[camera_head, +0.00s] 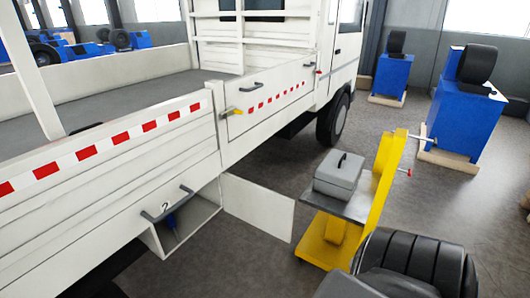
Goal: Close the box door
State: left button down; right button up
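The box is a white compartment (207,209) under the side of the white truck bed. Its front is open, and a small blue item (171,221) shows inside. The box door (262,207) is a flat white panel standing open, swung out to the right of the opening over the floor.
A yellow cart (382,180) carrying a grey case (339,174) stands right of the door. Blue machines (466,110) stand farther back. Bare grey floor (245,265) lies in front of the door.

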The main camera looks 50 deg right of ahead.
aim_at(273, 213)
jog(key=z, duration=3.5)
jog(key=i, duration=3.6)
jog(key=u, duration=4.25)
